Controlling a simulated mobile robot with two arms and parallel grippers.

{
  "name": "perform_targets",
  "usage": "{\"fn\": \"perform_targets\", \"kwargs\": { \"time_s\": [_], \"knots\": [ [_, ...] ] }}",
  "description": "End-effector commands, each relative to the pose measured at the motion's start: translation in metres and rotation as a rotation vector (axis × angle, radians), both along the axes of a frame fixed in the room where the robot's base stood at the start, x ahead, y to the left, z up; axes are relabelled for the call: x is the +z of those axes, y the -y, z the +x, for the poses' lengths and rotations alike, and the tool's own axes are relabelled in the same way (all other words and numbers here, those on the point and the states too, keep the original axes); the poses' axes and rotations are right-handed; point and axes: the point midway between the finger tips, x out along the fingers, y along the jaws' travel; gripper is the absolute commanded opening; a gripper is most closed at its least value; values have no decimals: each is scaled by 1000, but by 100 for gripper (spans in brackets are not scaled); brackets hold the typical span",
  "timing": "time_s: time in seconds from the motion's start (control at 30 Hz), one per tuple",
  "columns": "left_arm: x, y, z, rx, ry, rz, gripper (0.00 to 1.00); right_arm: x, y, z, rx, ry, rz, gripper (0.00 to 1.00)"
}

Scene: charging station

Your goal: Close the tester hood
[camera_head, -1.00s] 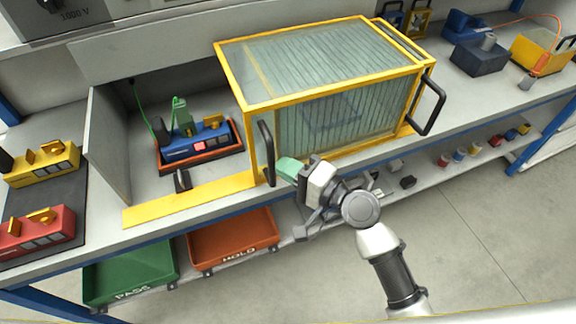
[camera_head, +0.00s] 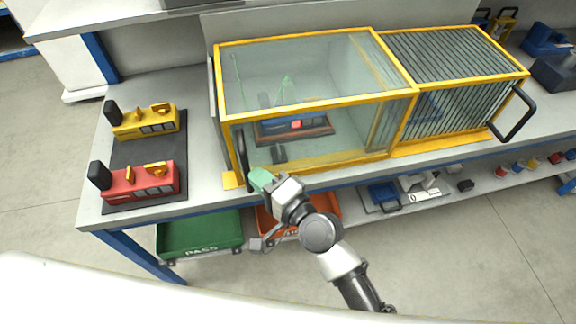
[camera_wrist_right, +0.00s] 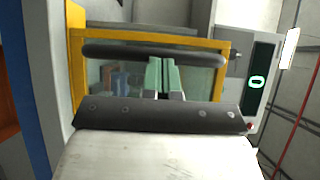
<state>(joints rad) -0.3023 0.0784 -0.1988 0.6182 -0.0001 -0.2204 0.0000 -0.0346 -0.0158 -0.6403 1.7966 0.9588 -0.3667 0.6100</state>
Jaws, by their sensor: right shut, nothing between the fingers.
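The tester hood (camera_head: 320,99) is a clear box with a yellow frame. In the head view it stands over the blue tester (camera_head: 291,128) on its orange-red base, its left end close to the grey side panel (camera_head: 213,95). A black bar handle (camera_head: 243,158) is on the hood's front left corner. My right gripper (camera_head: 261,179), with green fingertips, is shut and empty beside the handle's lower part. In the right wrist view the shut green fingers (camera_wrist_right: 162,77) overlap the black handle (camera_wrist_right: 150,54); contact is unclear. My left gripper is not in view.
A ribbed yellow-framed section (camera_head: 455,85) with a black handle is right of the hood. Yellow (camera_head: 147,121) and red (camera_head: 140,182) units sit on a dark mat at left. Green PASS (camera_head: 200,234) and orange-red (camera_head: 330,205) bins are under the bench edge.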

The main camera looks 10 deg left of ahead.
Motion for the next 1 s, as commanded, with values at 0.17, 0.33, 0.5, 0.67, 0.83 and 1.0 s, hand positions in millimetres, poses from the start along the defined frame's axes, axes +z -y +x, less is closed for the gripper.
{"fn": "perform_targets", "kwargs": {
  "time_s": [0.17,0.33,0.5,0.67,0.83,1.0],
  "knots": [
    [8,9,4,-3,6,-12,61,1,-25,-9,1,-1,2,0],
    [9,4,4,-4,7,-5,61,0,-35,-12,-1,-1,1,0],
    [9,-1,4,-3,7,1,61,0,-37,-13,1,0,0,0],
    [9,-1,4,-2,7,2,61,0,-37,-14,2,-1,1,0],
    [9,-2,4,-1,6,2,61,0,-37,-13,2,-1,1,0],
    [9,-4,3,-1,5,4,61,-1,-34,-9,-1,1,-1,0]
  ]
}}
